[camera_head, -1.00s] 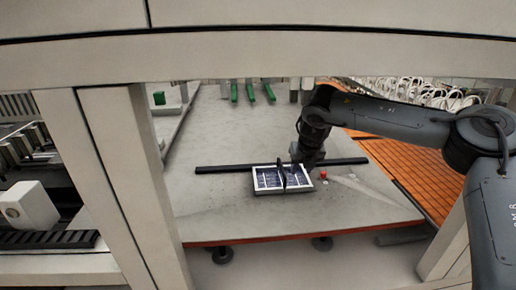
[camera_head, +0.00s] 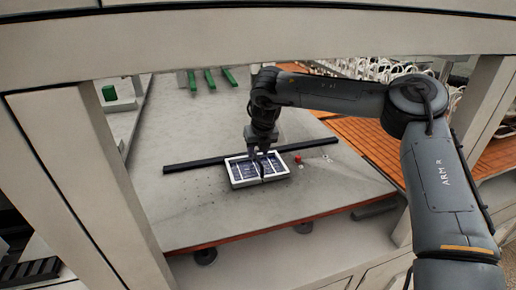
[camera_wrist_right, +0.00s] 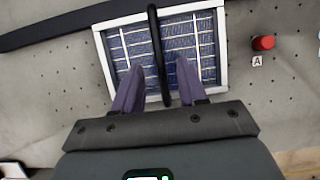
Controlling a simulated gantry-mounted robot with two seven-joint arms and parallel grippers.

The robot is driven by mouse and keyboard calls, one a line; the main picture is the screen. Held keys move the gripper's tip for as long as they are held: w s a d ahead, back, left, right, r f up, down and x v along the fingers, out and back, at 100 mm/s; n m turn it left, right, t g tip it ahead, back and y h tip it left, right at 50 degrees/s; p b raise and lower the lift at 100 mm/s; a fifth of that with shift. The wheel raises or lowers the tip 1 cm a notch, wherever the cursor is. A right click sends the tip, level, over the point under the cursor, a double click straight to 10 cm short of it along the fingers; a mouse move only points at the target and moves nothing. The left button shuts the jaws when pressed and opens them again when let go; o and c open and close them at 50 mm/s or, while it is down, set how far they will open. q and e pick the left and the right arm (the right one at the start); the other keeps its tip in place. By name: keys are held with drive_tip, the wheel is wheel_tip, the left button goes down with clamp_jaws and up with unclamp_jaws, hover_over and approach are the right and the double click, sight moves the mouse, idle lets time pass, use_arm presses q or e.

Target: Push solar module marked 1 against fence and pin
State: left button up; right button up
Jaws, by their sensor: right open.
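The solar module (camera_head: 240,180) is a flat panel with dark cells and a white frame, lying on the grey table. It also shows in the right wrist view (camera_wrist_right: 118,50), where a black bar-like handle (camera_wrist_right: 155,45) crosses it. No number is legible on it. The black fence (camera_head: 200,163) runs along its far side; I cannot tell whether they touch. A red pin (camera_head: 298,158) stands to its right, apart from it, beside an "A" label in the wrist view (camera_wrist_right: 263,43). My right gripper (camera_head: 262,165) is open over the module, its fingers (camera_wrist_right: 158,72) on either side of the handle.
The grey table (camera_head: 190,215) is mostly clear around the module, with small holes in its top. Green blocks (camera_head: 209,79) stand at the far edge. An orange slatted surface (camera_head: 370,140) lies to the right. Pale frame posts (camera_head: 85,180) stand in the foreground.

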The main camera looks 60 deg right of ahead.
sight(256, 156)
drive_tip(key=shift+x, duration=3.35)
clamp_jaws()
drive_tip(key=shift+o, duration=0.5)
unclamp_jaws()
drive_tip(key=v, duration=1)
drive_tip(key=shift+s+a+r, duration=0.1)
drive_tip(key=shift+r, duration=0.3)
